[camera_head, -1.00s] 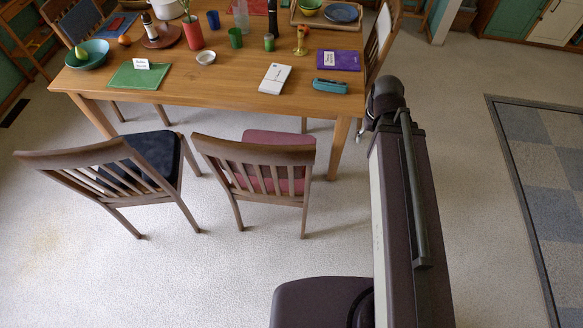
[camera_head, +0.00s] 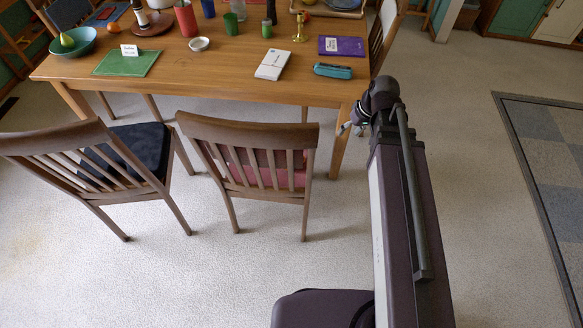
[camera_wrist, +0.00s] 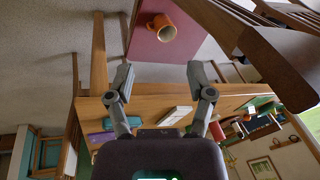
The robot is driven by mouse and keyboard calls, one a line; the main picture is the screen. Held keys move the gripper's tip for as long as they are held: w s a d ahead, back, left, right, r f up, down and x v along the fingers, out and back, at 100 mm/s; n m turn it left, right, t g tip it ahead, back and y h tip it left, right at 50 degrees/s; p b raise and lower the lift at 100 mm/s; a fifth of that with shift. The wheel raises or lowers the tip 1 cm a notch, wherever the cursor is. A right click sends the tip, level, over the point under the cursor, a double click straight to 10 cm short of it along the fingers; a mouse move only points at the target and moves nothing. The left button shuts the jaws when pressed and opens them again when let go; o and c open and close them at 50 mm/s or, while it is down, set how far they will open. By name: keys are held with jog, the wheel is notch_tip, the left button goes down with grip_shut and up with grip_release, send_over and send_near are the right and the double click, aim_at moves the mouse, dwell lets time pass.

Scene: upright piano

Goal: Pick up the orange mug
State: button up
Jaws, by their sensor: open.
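The orange mug (camera_wrist: 162,27) lies on its side on the red seat (camera_wrist: 160,48) of a wooden chair in the wrist view, its open mouth visible. In the head view that chair (camera_head: 247,130) stands at the near side of the table, and its slatted back largely hides the seat; I cannot make out the mug there. My gripper (camera_wrist: 160,80) is open and empty in the wrist view, with the mug beyond its fingertips and apart from them. In the head view only a small part of my gripper shows beside the arm's end, right of the chair.
The wooden table (camera_head: 200,80) behind the chair holds a white box (camera_head: 272,65), a teal case (camera_head: 332,70), a purple book (camera_head: 342,46) and several other items. A dark-seated chair (camera_head: 95,165) stands left. Bare floor lies in front and right, towards a checkered rug (camera_head: 545,140).

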jog(key=w+a+f+n+t+y+b, duration=0.1)
jog(key=w+f+b, duration=0.4)
jog(key=f+b, duration=0.6)
jog(key=w+a+f+n+t+y+b, duration=0.1)
jog(key=w+a+f+n+y+b, duration=0.3)
jog(key=f+b, duration=0.8)
jog(key=w+a+f+n+t+y+b, duration=0.1)
jog(key=w+a+f+n+y+b, duration=0.2)
jog(key=w+f+b, duration=0.5)
jog(key=shift+w+a+f+n+t+y+b, duration=0.25)
jog(key=shift+f+n+t+y+b, duration=0.95)
jog(key=shift+b, duration=5)
jog(key=shift+a+f+g+h, duration=0.1)
jog(key=shift+f+g+h, duration=0.4)
jog(key=shift+g, duration=0.4)
jog(key=b+x, duration=0.3)
jog(key=x, duration=0.5)
jog(key=shift+m, duration=0.3)
jog(key=shift+b+x, duration=1.1)
jog(key=shift+x, duration=1.7)
